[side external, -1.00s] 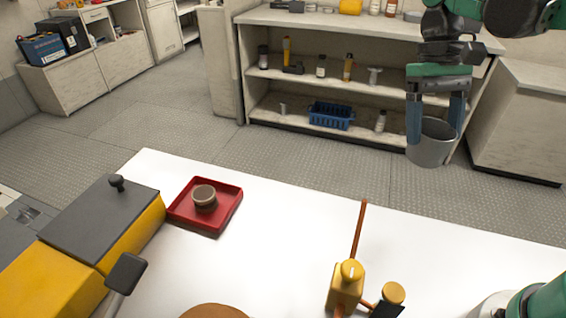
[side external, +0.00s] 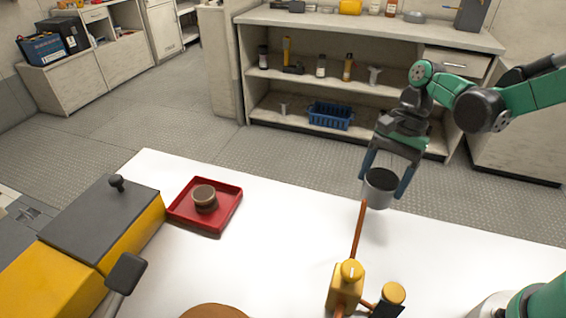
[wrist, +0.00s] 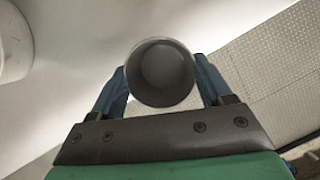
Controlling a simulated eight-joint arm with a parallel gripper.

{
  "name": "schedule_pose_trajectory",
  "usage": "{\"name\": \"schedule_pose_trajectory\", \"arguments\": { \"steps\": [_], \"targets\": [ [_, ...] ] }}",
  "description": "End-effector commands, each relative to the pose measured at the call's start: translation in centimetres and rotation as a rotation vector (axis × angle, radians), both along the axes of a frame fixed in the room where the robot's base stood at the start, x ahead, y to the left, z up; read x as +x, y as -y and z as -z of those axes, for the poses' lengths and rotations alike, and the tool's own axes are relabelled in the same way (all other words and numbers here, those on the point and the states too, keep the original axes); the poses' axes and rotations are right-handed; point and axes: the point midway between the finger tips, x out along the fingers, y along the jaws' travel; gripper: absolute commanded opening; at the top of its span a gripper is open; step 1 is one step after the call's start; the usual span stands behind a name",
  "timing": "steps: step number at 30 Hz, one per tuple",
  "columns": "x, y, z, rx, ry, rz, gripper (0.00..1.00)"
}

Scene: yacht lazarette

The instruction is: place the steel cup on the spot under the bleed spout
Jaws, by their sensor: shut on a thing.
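The steel cup (side external: 378,192) is a grey metal cup with a dark inside, seen near the far edge of the white table in the side view. My gripper (side external: 385,180) is shut on it, one blue finger on each side. The cup is tilted slightly and appears held above the tabletop. In the wrist view I look into the open cup (wrist: 162,74) between the fingers. The bleed spout seems to be the copper pipe (side external: 358,232) rising from the yellow valve body (side external: 345,287); its end shows just below the cup. I cannot make out a marked spot.
A red tray (side external: 223,220) with a round brown-and-grey object (side external: 204,198) sits at the left. A yellow box with a grey lid (side external: 103,222) and a black-knobbed lever (side external: 126,272) stand further left. The white tabletop (side external: 285,230) between tray and pipe is clear.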

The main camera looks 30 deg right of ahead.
Motion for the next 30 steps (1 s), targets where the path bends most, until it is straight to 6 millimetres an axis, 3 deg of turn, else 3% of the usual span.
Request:
{"name": "schedule_pose_trajectory", "arguments": {
  "steps": [4, 13, 21, 30],
  "targets": [
    [-1.5, -3.5, 0.0, 0.001, 0.000, -0.006, 0.20],
    [-2.7, -6.4, 0.2, 0.001, 0.001, -0.004, 0.20],
    [-2.5, -6.2, 3.3, -0.001, 0.003, 0.001, 0.19],
    [-2.5, -6.1, 3.5, -0.001, 0.004, 0.000, 0.19]
  ]
}}
